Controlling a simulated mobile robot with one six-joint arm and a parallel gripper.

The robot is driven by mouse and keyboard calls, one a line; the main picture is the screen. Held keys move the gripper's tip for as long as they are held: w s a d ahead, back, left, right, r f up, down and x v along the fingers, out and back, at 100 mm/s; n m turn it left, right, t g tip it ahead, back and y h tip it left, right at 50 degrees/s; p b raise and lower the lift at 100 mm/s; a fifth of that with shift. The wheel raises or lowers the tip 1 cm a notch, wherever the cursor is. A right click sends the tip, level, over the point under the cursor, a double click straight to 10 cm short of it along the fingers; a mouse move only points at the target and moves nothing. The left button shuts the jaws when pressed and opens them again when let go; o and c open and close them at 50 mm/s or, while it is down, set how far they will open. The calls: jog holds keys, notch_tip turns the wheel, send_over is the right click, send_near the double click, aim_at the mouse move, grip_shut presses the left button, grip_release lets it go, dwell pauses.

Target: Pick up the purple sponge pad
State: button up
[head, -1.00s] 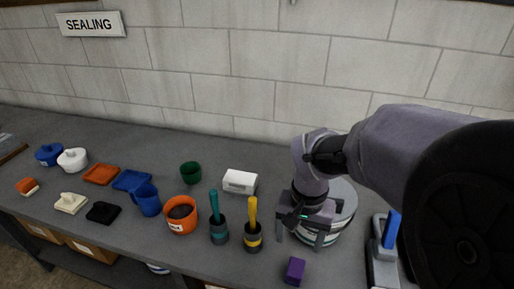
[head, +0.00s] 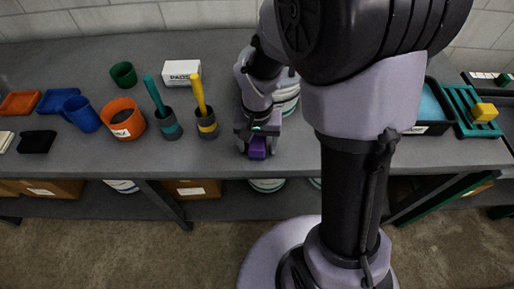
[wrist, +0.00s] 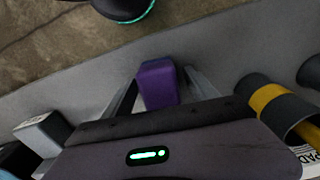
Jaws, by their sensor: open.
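The purple sponge pad (head: 257,153) lies on the grey bench near its front edge. It also shows in the wrist view (wrist: 158,84), between the two fingers of my gripper. My gripper (head: 258,145) is open, with a finger on either side of the pad. In the wrist view the fingers (wrist: 160,95) reach down beside it, and the left one looks apart from the pad. I cannot tell whether the right finger touches it. My gripper hides part of the pad in the head view.
A grey holder with a yellow handle (head: 199,92) stands left of my gripper, beside a teal-handled one (head: 157,97). A white box (head: 182,73) and an orange pot (head: 121,118) are farther left. A round tub (head: 287,92) stands behind my gripper. A green rack (head: 462,104) is at the right.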

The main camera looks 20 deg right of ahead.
aim_at(261, 141)
jog(key=shift+r, duration=0.1)
jog(key=shift+c, duration=0.5)
grip_shut()
jog(key=shift+r+p, duration=0.4)
jog(key=shift+r, duration=0.1)
jog(key=r, duration=0.1)
jog(key=r+p, duration=0.2)
jog(key=shift+s+d, duration=0.3)
jog(key=shift+d, duration=0.05)
jog(key=s+d+r+p, duration=0.1)
jog(key=s+d+p, duration=0.1)
jog(key=s+d, duration=0.8)
jog(key=shift+d+p, duration=0.4)
jog(key=shift+d, duration=0.3)
